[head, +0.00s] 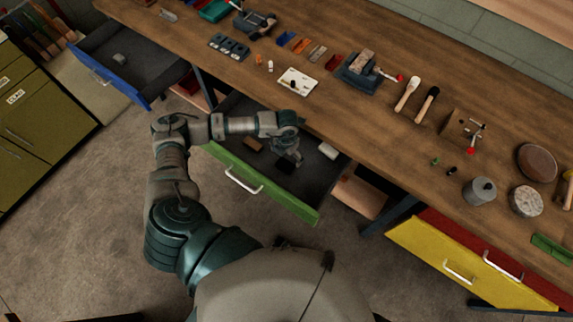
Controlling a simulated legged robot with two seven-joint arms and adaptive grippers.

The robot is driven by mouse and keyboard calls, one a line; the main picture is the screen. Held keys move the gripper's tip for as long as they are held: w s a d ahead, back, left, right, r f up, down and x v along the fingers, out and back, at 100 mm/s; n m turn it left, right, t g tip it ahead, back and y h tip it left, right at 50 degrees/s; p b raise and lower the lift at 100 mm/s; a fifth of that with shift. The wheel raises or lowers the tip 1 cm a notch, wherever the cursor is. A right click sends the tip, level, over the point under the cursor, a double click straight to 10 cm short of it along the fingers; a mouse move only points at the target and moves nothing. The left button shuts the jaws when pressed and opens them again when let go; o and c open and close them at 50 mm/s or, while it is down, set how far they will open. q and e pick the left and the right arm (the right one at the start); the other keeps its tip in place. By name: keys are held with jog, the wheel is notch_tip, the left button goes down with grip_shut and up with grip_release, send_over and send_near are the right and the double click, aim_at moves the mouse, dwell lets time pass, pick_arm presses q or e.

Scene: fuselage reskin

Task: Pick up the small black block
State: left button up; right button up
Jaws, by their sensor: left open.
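A small black block (285,167) appears to lie inside the open green-fronted drawer (262,186), dark against the dark drawer floor. My left gripper (293,158) reaches over the drawer from the left and points down at the block. It is open, and its fingers overlap the block's upper right side in the head view, so I cannot tell whether they touch it. My right gripper is not in view.
A brown block (254,145) and a white block (327,150) also lie in the drawer. The wooden workbench (330,118) overhangs its back and carries tools. A blue drawer (108,84) stands open at left, yellow (465,272) and red (480,244) drawers at right.

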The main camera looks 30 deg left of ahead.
aim_at(285, 164)
pick_arm(q)
jog(key=shift+f, duration=0.65)
jog(key=shift+s+a+f, duration=0.15)
jog(key=shift+a+f, duration=0.05)
jog(key=shift+f, duration=0.3)
notch_tip(285, 164, down, 4)
jog(key=shift+f, duration=0.4)
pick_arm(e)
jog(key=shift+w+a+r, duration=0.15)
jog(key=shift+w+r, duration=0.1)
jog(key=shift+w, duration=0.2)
